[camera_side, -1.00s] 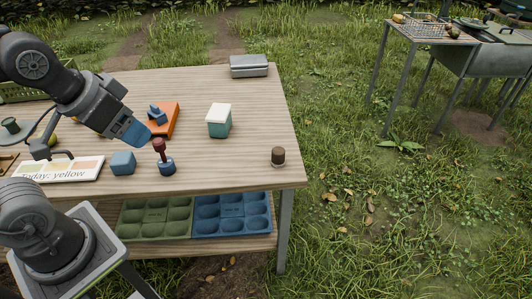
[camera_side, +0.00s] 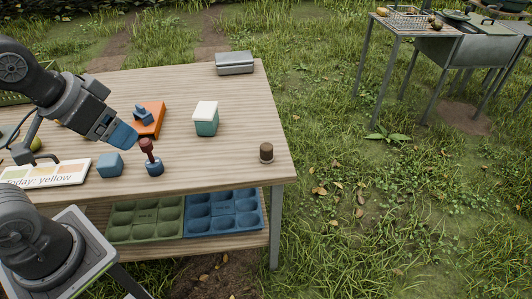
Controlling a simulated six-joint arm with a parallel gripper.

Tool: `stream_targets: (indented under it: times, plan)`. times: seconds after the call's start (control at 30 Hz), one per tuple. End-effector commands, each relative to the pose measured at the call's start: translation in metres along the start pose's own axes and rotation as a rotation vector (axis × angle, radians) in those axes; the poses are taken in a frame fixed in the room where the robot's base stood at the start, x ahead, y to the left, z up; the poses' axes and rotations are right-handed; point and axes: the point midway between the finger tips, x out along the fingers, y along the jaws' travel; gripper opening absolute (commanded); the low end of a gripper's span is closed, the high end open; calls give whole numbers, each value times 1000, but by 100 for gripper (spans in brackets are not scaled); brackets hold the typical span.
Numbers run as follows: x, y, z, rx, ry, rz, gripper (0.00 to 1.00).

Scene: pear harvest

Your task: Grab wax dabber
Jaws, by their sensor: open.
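A dark red-brown knobbed handle (camera_side: 147,147) stands upright in a round blue base (camera_side: 154,169) on the table; it looks like the wax dabber, though I cannot be sure. My gripper (camera_side: 124,136), with blue fingers, hangs just left of and above this handle in the picture. It is open and nothing shows in it; the gap between the fingers is hard to see from here. A small dark brown cylinder with a pale foot (camera_side: 266,151) stands apart near the table's right edge.
A blue block (camera_side: 110,165) stands left of the handle. An orange tray (camera_side: 157,114) with a blue piece lies behind my gripper. A white-topped green box (camera_side: 206,121), a grey case (camera_side: 234,63) and a "Today: yellow" board (camera_side: 45,174) are also on the wooden table (camera_side: 222,167).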

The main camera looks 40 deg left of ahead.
Motion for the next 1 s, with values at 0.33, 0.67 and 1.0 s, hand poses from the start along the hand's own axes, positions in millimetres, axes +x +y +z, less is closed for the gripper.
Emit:
stream_targets:
  times: [0.33, 0.67, 1.0]
  plan:
    - [6, -2, -3, 58, -43, -25, 73]
    - [65, -13, -30, 577, -359, -248, 73]
    - [153, -2, -73, 1216, -629, -548, 73]
